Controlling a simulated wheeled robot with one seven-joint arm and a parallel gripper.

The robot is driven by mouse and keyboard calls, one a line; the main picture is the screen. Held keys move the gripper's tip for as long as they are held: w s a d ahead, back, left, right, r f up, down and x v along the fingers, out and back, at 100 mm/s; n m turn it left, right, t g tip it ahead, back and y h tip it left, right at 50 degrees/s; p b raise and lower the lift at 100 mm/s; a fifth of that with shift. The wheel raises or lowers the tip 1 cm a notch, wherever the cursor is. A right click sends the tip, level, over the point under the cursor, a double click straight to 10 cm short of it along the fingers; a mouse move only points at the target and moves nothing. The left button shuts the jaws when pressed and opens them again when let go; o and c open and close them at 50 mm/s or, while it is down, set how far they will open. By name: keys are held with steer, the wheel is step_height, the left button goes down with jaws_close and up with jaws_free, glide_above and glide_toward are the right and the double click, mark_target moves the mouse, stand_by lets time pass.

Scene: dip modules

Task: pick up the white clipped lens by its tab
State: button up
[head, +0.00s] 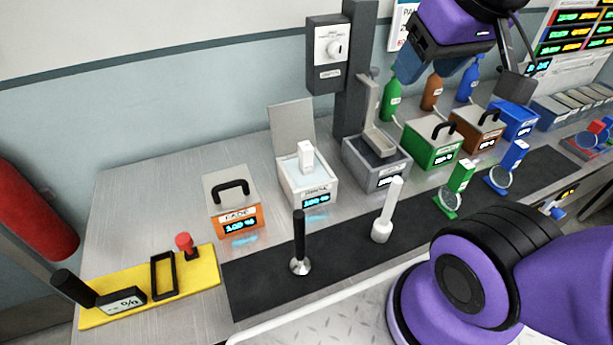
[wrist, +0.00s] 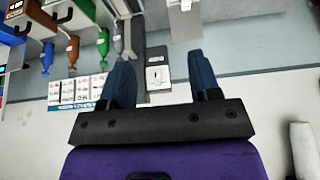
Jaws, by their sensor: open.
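A white tab (head: 306,157), apparently the clipped lens's, stands upright out of the open white bath (head: 318,197). Its lens part is hidden in the bath. My gripper (head: 432,72) is high above the back right of the bench, well apart from the white tab. In the wrist view my gripper (wrist: 161,80) has its two dark blue fingers wide apart with nothing between them. The white tab cannot be made out in the wrist view.
A grey bath (head: 377,178) and a tall dark post (head: 354,90) stand right of the white bath. An orange box (head: 236,215) is at its left. A black-handled tool (head: 299,245) and a white-handled tool (head: 386,215) stand upright on the dark mat (head: 345,255) in front.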

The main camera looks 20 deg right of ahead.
steer(key=shift+o, duration=0.4)
steer(key=shift+w, duration=0.2)
steer(key=g, duration=0.4)
glide_above(306, 145)
steer(key=s, duration=0.1)
steer(key=f, duration=1.9)
steer(key=shift+s+d+f, duration=0.15)
steer(key=shift+d+f, duration=0.15)
steer(key=shift+f, duration=0.05)
steer(key=shift+w+a+f, duration=0.1)
steer(key=shift+w+f, duration=0.05)
steer(key=shift+f, duration=0.3)
steer(key=shift+w+a+f, duration=0.1)
steer(key=shift+f, duration=0.35)
steer(key=shift+w+a+f, duration=0.1)
steer(key=shift+w+f, duration=0.05)
steer(key=shift+f, duration=1.5)
steer(key=shift+w+f, duration=0.2)
steer(key=shift+f, duration=1.5)
steer(key=shift+w+a+f, duration=0.1)
steer(key=shift+w+f, duration=0.05)
steer(key=shift+f, duration=1.5)
jaws_close()
